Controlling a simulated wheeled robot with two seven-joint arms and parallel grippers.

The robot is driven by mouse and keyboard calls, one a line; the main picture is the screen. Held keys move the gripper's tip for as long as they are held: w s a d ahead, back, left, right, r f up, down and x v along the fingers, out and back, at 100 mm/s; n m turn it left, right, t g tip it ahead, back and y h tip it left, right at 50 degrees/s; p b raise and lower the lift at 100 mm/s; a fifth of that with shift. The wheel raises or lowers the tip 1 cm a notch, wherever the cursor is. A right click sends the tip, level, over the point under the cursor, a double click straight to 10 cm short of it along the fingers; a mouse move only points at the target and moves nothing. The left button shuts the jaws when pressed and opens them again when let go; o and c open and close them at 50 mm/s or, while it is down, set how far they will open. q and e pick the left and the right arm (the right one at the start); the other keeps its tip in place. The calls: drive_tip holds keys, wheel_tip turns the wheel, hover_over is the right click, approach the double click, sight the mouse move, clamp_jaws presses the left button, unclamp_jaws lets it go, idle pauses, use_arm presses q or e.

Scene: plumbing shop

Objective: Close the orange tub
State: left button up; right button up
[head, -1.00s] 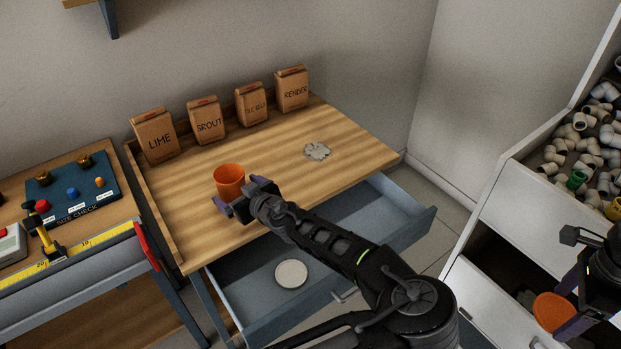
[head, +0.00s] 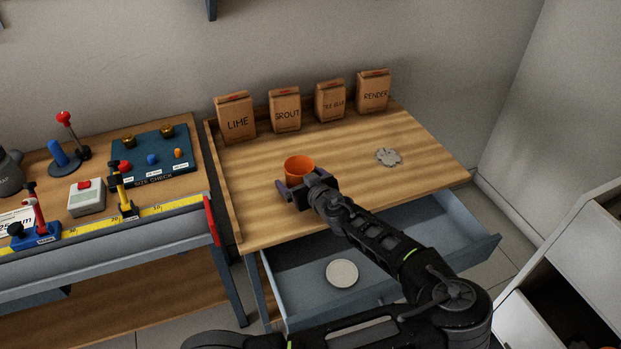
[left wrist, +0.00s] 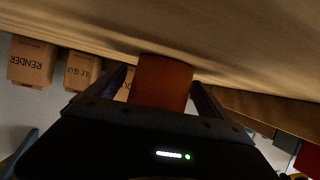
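The orange tub (head: 299,168) stands upright on the wooden workbench (head: 250,215), with its open top showing in the head view. My left gripper (head: 307,190) is low at its near side, with a finger on either side of it. In the left wrist view the tub (left wrist: 164,82) sits between the two fingers (left wrist: 160,88); a gap shows beside the left-hand finger, so the gripper looks open around it. Any contact on the other side is unclear. My right gripper and the orange disc it held in the earlier frame are out of view.
Paper bags marked lime (head: 236,118), grout (head: 285,110), tile glue (head: 330,101) and render (head: 373,92) line the back. A grey blob (head: 388,157) lies right of the tub. An open drawer (head: 400,245) holds a pale disc (head: 342,273). A second bench stands left.

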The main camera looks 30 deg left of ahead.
use_arm(q)
drive_tip(key=c, duration=1.5)
drive_tip(key=shift+o, duration=0.2)
use_arm(e)
drive_tip(key=shift+f+b, duration=0.4)
use_arm(q)
wheel_tip(320, 180, up, 10)
drive_tip(key=o, duration=1)
drive_tip(key=shift+c, duration=0.2)
clamp_jaws()
